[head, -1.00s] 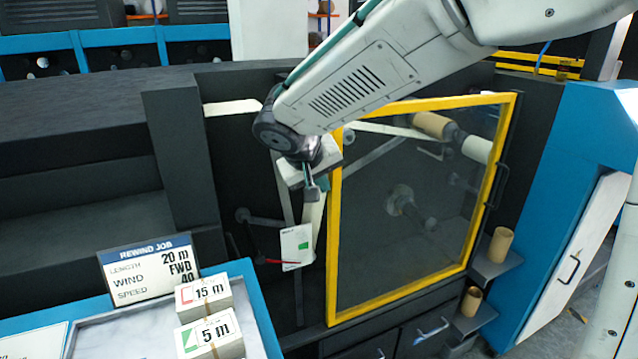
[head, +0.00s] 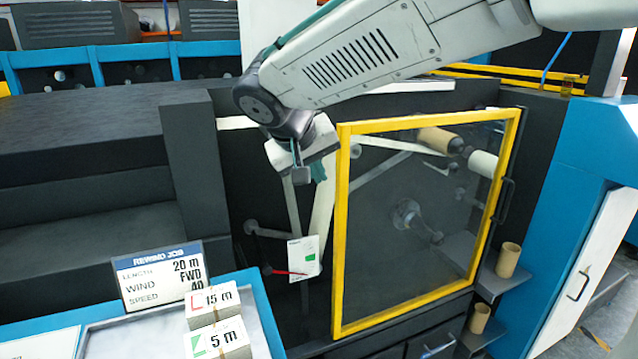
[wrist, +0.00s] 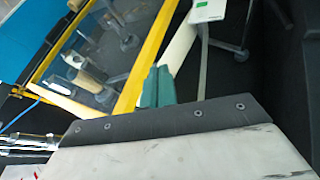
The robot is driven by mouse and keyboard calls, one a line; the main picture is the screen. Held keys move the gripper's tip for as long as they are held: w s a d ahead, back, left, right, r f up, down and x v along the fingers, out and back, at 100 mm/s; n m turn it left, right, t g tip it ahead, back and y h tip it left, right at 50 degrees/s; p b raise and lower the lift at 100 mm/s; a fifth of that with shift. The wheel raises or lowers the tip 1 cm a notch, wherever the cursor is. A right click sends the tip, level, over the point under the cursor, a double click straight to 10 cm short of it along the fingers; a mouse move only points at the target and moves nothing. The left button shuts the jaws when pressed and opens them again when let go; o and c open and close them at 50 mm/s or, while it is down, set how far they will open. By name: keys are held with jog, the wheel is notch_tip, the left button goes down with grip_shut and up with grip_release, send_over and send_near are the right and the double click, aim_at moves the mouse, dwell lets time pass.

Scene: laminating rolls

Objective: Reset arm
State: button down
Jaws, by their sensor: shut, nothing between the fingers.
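My gripper (head: 302,174) hangs from my raised arm in the head view, in front of the dark machine and left of the yellow-framed door. In the wrist view my gripper's teal fingers (wrist: 157,86) are together with nothing between them. The yellow-framed clear door (head: 341,230) stands closed over the rollers, as far as I can tell. A white card with a green mark (head: 303,257) hangs below my gripper, apart from it; it also shows in the wrist view (wrist: 208,10).
A rewind job sign (head: 160,275) reads 20 m, FWD, 40. Stacked blocks marked 15 m (head: 212,303) and 5 m (head: 218,343) lie on the tray at front left. Cardboard cores stand on small shelves, the upper one (head: 507,260) right of the door.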

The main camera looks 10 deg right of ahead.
jog(key=s+d+f+g+y, duration=0.1)
jog(key=s+d, duration=0.3)
jog(key=s, duration=0.5)
jog(key=s+d+f+g+y, duration=0.1)
jog(key=s+d+f, duration=0.3)
jog(key=s, duration=0.6)
jog(key=s+d+f+g+y, duration=0.2)
jog(key=s+d, duration=0.4)
jog(key=s, duration=0.4)
jog(key=shift+d+f+m+y, duration=0.2)
jog(key=shift+d+m+y, duration=0.05)
jog(key=shift+m+y, duration=0.15)
jog(key=shift+a, duration=0.1)
